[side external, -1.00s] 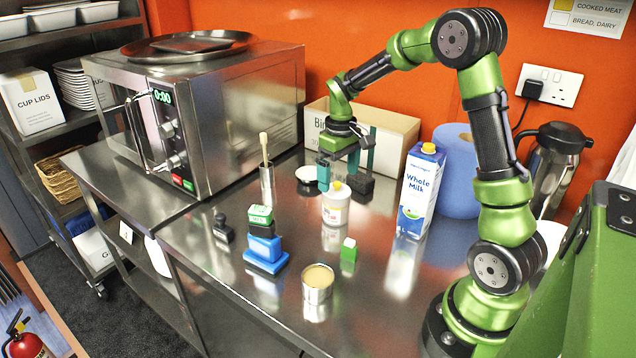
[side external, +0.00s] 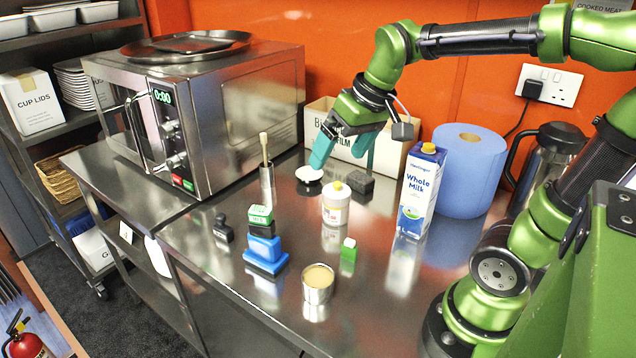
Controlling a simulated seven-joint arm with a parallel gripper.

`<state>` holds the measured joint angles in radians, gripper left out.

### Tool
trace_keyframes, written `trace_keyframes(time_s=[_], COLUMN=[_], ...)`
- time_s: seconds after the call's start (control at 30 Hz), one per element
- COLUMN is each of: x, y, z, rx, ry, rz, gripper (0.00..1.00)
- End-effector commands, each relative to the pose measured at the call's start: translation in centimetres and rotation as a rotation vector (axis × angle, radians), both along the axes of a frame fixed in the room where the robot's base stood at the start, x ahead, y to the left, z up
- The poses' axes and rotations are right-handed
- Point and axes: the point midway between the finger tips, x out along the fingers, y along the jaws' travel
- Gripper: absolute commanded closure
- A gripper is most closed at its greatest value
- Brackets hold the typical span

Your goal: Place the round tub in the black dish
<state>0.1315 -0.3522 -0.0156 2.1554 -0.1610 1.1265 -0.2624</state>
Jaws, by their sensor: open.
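My gripper (side external: 342,157) is open and empty, its teal fingers spread apart and pointing down above the back of the steel counter. A round white tub with a yellow top (side external: 336,205) stands upright on the counter in front of and below the fingers, apart from them. A small black item (side external: 360,184), possibly the black dish, lies just behind and right of the tub; its shape is hard to tell. A shallow white round piece (side external: 309,174) with a dark underside lies left of it. An open round tin (side external: 318,283) with beige contents stands at the front.
A milk carton (side external: 418,190), blue paper roll (side external: 468,170) and dark jug (side external: 553,160) stand right. A cardboard box (side external: 325,112) is behind my gripper. A microwave (side external: 210,115) carries dark trays.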

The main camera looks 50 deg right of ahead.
Motion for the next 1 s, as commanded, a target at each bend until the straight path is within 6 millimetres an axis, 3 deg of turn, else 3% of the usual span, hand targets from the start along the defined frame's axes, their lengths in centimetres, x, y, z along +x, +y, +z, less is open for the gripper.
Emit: trace_keyframes(time_s=[0.1,0.3,0.87,1.0], x=[-3.3,-6.2,-6.5,-5.3], y=[2.9,5.1,5.5,5.0], z=[-0.1,-1.1,-1.6,-2.8], rx=[0.061,0.141,0.155,0.174], ry=[-0.111,-0.207,-0.21,-0.136], rz=[-0.026,-0.068,-0.072,-0.093], gripper=[0.0,0.0,0.0,0.0])
